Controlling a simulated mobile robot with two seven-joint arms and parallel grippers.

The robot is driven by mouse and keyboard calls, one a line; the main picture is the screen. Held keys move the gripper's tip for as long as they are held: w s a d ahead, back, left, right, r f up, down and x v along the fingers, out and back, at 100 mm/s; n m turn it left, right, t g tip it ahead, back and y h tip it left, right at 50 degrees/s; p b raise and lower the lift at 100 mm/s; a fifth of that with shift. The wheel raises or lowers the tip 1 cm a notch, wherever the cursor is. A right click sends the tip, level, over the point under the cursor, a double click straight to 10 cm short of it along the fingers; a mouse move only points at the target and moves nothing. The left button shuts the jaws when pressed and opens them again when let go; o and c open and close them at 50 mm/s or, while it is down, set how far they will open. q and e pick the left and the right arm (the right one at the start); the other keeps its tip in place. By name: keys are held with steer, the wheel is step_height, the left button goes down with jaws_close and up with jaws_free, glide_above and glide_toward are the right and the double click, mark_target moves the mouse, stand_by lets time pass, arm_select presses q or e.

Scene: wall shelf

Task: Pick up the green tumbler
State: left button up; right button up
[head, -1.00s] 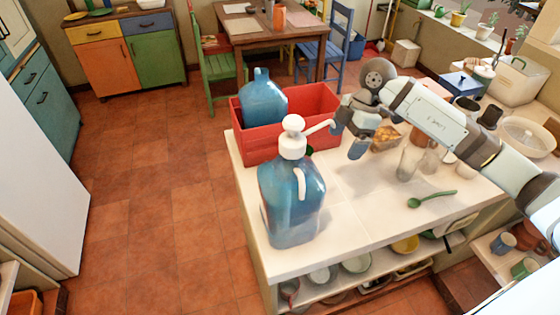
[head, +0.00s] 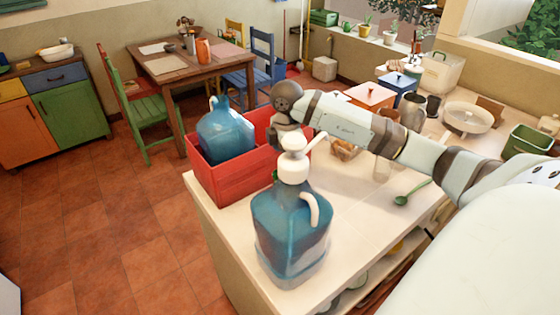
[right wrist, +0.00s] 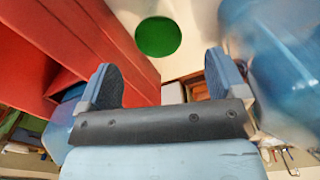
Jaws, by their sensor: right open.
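The green tumbler shows as a round green shape (right wrist: 158,37) in the right wrist view, on the pale counter beside the red crate, ahead of my fingertips. In the head view only a sliver of green (head: 275,175) shows between the crate and the pump jug; the jug hides the rest. My right gripper (right wrist: 160,77) is open, its two fingers apart with nothing between them. In the head view my right wrist is above the crate's near right side, and its fingers are hidden behind the pump head. My left gripper is not in view.
The blue pump jug (head: 290,235) stands on the counter (head: 345,215) close in front. The red crate (head: 230,185) holds another blue jug (head: 226,130). A green spoon (head: 412,192) lies at right. A glass (head: 383,165) and a basket (head: 345,150) stand near my arm.

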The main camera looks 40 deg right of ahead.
steer(key=shift+w+a+f+p, duration=0.15)
steer(key=shift+f+p, duration=0.25)
steer(key=shift+f, duration=2)
steer(key=shift+w+a+f+p, duration=0.15)
steer(key=shift+f+p, duration=0.2)
steer(key=shift+f, duration=2.05)
steer(key=shift+d, duration=0.1)
steer(key=c, duration=1.1)
steer(key=shift+r, duration=0.1)
